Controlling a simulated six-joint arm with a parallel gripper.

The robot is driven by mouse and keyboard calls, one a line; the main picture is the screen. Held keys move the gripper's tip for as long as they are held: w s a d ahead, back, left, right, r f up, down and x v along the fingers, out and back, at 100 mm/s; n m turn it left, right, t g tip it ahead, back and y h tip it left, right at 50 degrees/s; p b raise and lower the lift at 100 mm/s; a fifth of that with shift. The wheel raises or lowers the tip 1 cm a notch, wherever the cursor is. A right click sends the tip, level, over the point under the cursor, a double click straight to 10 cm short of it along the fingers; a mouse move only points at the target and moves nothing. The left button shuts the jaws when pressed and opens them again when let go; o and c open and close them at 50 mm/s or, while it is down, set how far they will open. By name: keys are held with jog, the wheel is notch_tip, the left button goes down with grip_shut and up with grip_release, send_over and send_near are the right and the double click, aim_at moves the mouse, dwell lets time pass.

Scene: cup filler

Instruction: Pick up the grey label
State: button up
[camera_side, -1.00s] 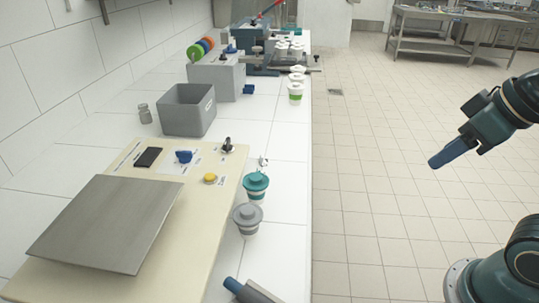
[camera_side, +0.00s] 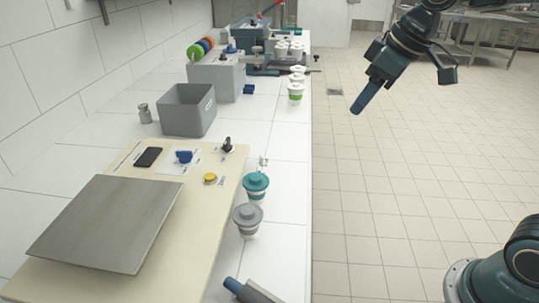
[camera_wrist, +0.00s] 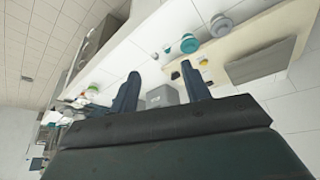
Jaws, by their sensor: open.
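I cannot pick out a separate grey label for certain. A cup with a grey lid and grey band (camera_side: 247,218) stands upright near the counter's right edge in the side view. It seems to show in the wrist view too, as a grey round lid (camera_wrist: 221,25). A teal-lidded cup (camera_side: 256,186) stands just behind it. My gripper (camera_side: 357,110) is in the air right of the counter, empty and well away from the cups. In the wrist view its two fingers (camera_wrist: 160,70) are spread apart with nothing held between them.
A beige board (camera_side: 205,235) carries a flat grey plate (camera_side: 108,222), a yellow button (camera_side: 210,178) and a blue knob (camera_side: 184,156). A grey bin (camera_side: 187,110), coloured discs (camera_side: 196,51) and white cups (camera_side: 296,92) stand farther back.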

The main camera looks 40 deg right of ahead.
jog(key=w+f+n, duration=0.1)
jog(key=w+f, duration=0.4)
jog(key=w, duration=0.3)
jog(key=w+f+n+g+y, duration=0.1)
jog(key=w+f+n, duration=0.1)
jog(key=w+f, duration=0.3)
jog(key=w+d+f+n+y, duration=0.1)
jog(key=w+f, duration=0.5)
jog(key=w, duration=0.6)
jog(key=shift+w+n, duration=0.25)
jog(key=shift+n, duration=0.45)
jog(key=shift+f, duration=0.1)
send_near(261, 158)
jog(key=shift+a+f, duration=0.5)
jog(key=shift+f, duration=0.25)
jog(key=shift+w+a+f, duration=0.1)
jog(key=shift+w+f, duration=0.05)
jog(key=shift+f, duration=0.15)
jog(key=shift+x, duration=2.6)
jog(key=shift+c, duration=0.5)
